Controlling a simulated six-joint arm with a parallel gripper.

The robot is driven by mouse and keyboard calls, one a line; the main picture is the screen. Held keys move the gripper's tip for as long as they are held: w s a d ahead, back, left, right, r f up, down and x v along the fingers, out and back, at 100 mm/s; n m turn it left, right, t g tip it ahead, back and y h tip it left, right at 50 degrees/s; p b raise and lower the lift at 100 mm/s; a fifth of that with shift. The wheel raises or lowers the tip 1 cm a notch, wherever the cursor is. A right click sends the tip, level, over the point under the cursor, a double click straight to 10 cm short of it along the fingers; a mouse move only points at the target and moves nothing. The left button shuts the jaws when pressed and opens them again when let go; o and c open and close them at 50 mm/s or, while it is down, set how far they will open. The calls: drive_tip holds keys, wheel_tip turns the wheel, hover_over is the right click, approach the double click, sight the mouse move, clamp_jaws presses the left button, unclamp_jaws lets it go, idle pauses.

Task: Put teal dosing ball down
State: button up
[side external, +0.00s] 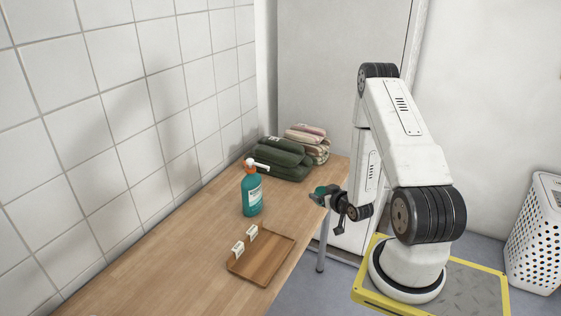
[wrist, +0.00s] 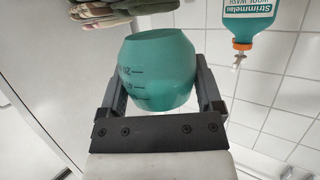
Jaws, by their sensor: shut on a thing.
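The teal dosing ball (wrist: 158,70) is held between the two fingers of my gripper (wrist: 160,85) in the wrist view. It is a rounded cup with dark measuring marks on its side. In the side view my gripper (side external: 325,196) is above the right edge of the wooden counter, and the teal ball (side external: 321,190) shows small and partly hidden by the fingers. The gripper is shut on the ball, which is held up clear of the counter.
Folded green towels (side external: 283,160) and striped towels (side external: 312,142) lie at the back. A white basket (side external: 538,232) stands right.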

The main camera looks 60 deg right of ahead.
hover_over(308, 210)
drive_tip(key=s+a, duration=0.2)
drive_tip(key=f, duration=0.5)
drive_tip(key=shift+w+d+f, duration=0.15)
drive_tip(key=shift+w+d, duration=0.05)
drive_tip(key=shift+w+d+f, duration=0.35)
drive_tip(key=shift+w+f, duration=0.05)
drive_tip(key=shift+f, duration=0.2)
drive_tip(key=shift+f, duration=0.1)
drive_tip(key=shift+w+d+f, duration=0.35)
drive_tip(key=shift+w+f, duration=0.15)
drive_tip(key=shift+f, duration=1.4)
drive_tip(key=shift+f, duration=0.1)
drive_tip(key=o, duration=1)
